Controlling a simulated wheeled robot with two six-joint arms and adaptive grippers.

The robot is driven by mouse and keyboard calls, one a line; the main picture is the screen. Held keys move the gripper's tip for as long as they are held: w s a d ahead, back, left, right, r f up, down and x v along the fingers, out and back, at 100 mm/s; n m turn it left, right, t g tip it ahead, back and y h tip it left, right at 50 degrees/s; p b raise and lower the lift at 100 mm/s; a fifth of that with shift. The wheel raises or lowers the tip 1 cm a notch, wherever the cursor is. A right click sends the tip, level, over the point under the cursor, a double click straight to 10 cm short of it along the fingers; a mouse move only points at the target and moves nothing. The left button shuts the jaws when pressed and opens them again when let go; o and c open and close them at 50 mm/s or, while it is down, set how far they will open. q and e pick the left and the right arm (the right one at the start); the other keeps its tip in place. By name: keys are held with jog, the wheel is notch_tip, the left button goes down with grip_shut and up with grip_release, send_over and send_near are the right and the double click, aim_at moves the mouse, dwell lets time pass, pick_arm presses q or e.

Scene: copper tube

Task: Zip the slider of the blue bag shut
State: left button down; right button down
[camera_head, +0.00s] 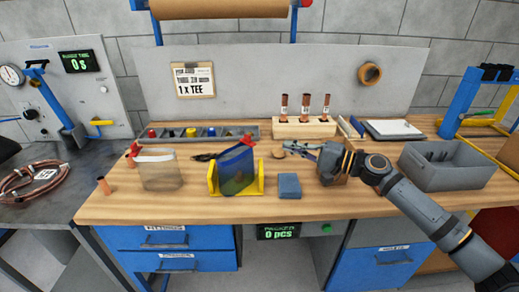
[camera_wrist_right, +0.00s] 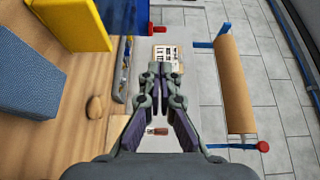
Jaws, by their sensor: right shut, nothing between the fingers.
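The blue bag (camera_head: 237,170) stands upright, slightly tilted, in a yellow holder (camera_head: 213,181) on the workbench. A red part, apparently the slider (camera_head: 247,140), sits at the bag's upper right corner. My right gripper (camera_head: 287,146) is to the right of the bag, apart from it, pointing left above the bench with its fingers together and empty. In the right wrist view the gripper (camera_wrist_right: 161,72) shows shut, with the bag (camera_wrist_right: 122,14) and holder (camera_wrist_right: 78,22) at the top. My left gripper is out of view.
A blue block (camera_head: 289,186) lies right of the holder, near a small round brown thing (camera_head: 278,154). A pale bag (camera_head: 159,170) stands to the left. Behind are a parts tray (camera_head: 215,139) and a wooden rack (camera_head: 304,129) of copper tubes. A grey bin (camera_head: 446,177) stands at right.

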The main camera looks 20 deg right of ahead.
aim_at(247, 139)
jog(key=p+x, duration=0.1)
jog(key=x, duration=0.2)
jog(key=p+x, duration=0.1)
jog(key=x, duration=0.2)
jog(key=p+x, duration=0.1)
jog(key=x, duration=0.2)
jog(key=shift+w+a+r, duration=0.2)
jog(key=shift+w+r, duration=0.05)
jog(key=shift+w, duration=0.1)
jog(key=shift+w+a+f, duration=0.15)
jog(key=shift+w+a, duration=0.1)
jog(key=shift+a, duration=0.05)
jog(key=s+a+p, duration=0.1)
jog(key=a, duration=0.2)
jog(key=s+a+p, duration=0.2)
jog(key=a, duration=0.1)
jog(key=s+a+p, duration=0.1)
jog(key=s+a, duration=0.1)
jog(key=shift+a+p, duration=0.35)
jog(key=shift+a, duration=0.05)
jog(key=shift+d, duration=0.1)
